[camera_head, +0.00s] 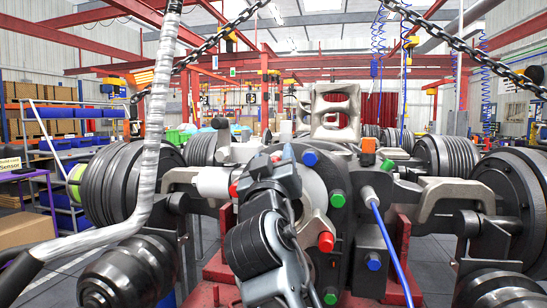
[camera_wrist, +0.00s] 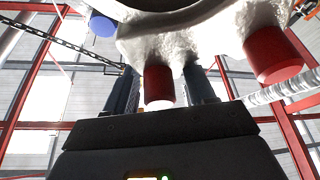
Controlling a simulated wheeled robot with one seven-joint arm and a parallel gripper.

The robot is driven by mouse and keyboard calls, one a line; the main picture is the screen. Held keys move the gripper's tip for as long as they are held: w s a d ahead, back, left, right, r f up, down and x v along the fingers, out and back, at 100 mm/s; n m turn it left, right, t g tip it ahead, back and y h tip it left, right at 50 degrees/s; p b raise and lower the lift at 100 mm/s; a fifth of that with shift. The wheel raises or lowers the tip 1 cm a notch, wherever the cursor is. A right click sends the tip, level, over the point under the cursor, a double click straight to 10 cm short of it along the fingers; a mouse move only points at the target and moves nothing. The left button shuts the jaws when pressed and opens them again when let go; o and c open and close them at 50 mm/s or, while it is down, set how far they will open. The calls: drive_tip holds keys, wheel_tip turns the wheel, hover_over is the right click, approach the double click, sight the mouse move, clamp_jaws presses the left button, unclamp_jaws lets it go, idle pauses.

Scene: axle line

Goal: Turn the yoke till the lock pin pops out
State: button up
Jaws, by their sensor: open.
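In the wrist view, a rough pale casting (camera_wrist: 190,38), which looks like the yoke, hangs above my gripper (camera_wrist: 160,88). A red cap with a white end (camera_wrist: 159,86) points down from it and shows between my two dark fingers. The fingers are apart; I cannot tell whether they touch the cap. In the head view, my gripper (camera_head: 285,168) is in front of the central dark housing (camera_head: 345,215), and my arm hides much of the casting. A red-capped end (camera_head: 326,242) shows to the right of my arm. I cannot make out the lock pin.
A second red cap (camera_wrist: 272,55) and a blue cap (camera_wrist: 102,25) flank the casting. A pale block with openings (camera_head: 336,112) stands on top of the assembly. A silvery wrapped hose (camera_head: 160,110) and a blue rod (camera_head: 390,245) run close by. Stacked black discs (camera_head: 117,185) stand left.

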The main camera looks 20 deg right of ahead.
drive_tip(key=shift+c, duration=0.4)
clamp_jaws()
